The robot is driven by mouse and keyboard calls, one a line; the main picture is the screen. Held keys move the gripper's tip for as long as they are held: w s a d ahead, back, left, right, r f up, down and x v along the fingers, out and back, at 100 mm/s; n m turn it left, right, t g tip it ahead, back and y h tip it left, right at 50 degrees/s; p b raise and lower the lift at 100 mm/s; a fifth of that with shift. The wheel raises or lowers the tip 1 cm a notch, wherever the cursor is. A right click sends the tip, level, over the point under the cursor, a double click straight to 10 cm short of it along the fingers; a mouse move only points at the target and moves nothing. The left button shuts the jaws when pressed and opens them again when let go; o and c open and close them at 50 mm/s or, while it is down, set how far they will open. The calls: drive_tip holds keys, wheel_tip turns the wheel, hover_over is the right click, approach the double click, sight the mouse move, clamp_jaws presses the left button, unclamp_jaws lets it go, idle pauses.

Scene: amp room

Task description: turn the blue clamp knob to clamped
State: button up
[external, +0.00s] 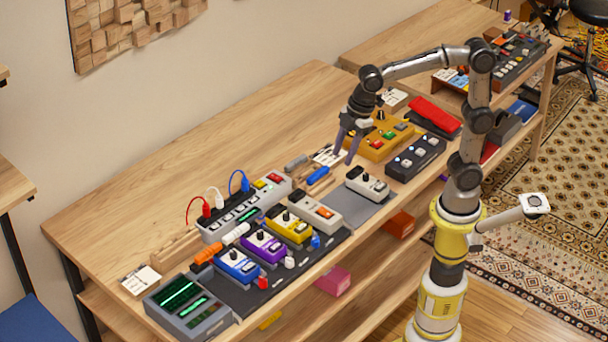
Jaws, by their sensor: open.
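My gripper (344,154) points down over the bench, with its two dark fingers apart and nothing seen between them. A blue cylindrical piece (318,176) lies by small wooden blocks just below and left of the fingertips in the picture. It may be the clamp knob, but its marks and turn position are too small to read. The fingers appear apart from it. A smaller blue piece (315,242) sits beside the yellow pedal.
A white pedal (367,184) on a grey mat and a mustard box (378,142) stand close to my gripper. A grey cylinder (296,162) lies beside the blue piece. Several pedals and cables crowd the front left. The bench's back left is clear.

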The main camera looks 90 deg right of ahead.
drive_tip(key=w+a+f+n+g, duration=0.1)
drive_tip(key=w+a+f+g, duration=0.15)
drive_tip(key=w+f, duration=0.45)
approach(315, 238)
drive_tip(key=shift+g, duration=0.35)
drive_tip(key=f, duration=0.9)
drive_tip(key=shift+w+f, duration=0.1)
drive_tip(key=shift+w, duration=0.15)
drive_tip(key=shift+c, duration=0.2)
clamp_jaws()
